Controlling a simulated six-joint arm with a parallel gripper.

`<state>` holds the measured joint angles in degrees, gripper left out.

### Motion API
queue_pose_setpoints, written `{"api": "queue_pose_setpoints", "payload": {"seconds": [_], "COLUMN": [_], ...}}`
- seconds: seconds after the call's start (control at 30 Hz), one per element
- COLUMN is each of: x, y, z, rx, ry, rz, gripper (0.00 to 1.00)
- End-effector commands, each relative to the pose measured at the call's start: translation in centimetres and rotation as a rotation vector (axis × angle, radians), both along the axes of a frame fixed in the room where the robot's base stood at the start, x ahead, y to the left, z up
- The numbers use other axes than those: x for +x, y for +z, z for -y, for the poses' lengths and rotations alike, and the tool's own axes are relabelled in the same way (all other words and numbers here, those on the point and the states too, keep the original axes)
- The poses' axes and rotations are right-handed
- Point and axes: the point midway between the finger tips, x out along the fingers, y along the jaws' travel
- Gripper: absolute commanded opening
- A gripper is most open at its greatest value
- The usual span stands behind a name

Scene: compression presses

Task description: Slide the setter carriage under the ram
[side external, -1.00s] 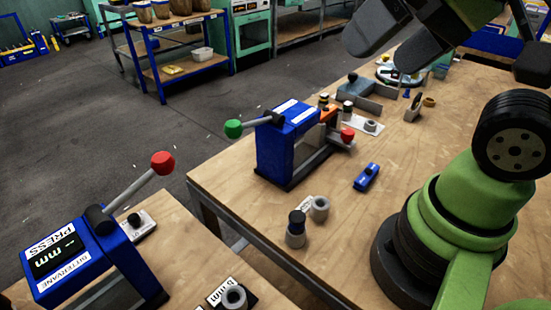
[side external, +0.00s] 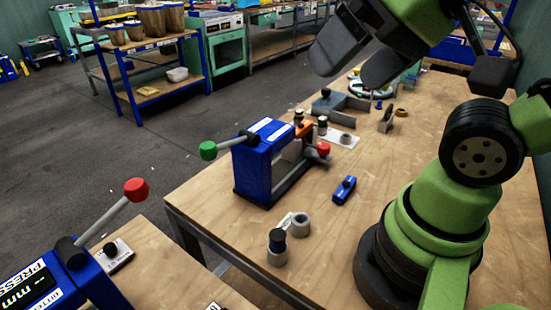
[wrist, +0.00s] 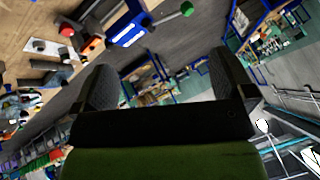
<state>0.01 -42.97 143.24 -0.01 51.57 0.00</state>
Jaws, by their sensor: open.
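A blue press (side external: 252,172) stands on the wooden bench, with a lever ending in a green ball (side external: 208,150) raised toward the left. A red knob (side external: 323,149) is at the right side of its frame, beside a grey rail, and an orange part (side external: 304,129) sits at its back. I cannot tell which part is the setter carriage. My gripper (side external: 350,73) is open and empty, above and behind the press, apart from it. In the wrist view its two dark fingers (wrist: 163,65) are spread, with the blue press (wrist: 128,30) beyond them at upper left.
A second blue press (side external: 95,285) with a red-ball lever stands on the near bench. A small blue block (side external: 344,190) and grey cylindrical parts (side external: 300,225) lie on the main bench. Grey fixtures (side external: 340,101) and an orange ring (side external: 401,112) are farther back. Bare wood surrounds the blue block.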

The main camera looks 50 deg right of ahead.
Motion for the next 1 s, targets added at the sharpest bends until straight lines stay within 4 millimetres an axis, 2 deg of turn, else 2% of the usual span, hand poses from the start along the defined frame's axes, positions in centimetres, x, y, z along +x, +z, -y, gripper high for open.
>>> {"api": "queue_pose_setpoints", "payload": {"seconds": [0.37, 0.4, 0.57, 0.67, 0.83, 1.0], "x": [0.0, 0.0, 0.8, 2.6, 7.3, 11.3], "y": [0.0, 0.0, 0.3, 1.0, 1.4, -0.1], "z": [0.0, 0.0, 0.4, 1.5, 5.5, 11.6], "rx": [0.0, 0.0, 0.008, 0.029, 0.1, 0.2], "ry": [0.0, 0.0, -0.035, -0.116, -0.334, -0.566], "rz": [0.0, 0.0, -0.028, -0.09, -0.25, -0.405], "gripper": [1.0, 0.98, 0.61, 0.38, 0.0, 0.0]}}
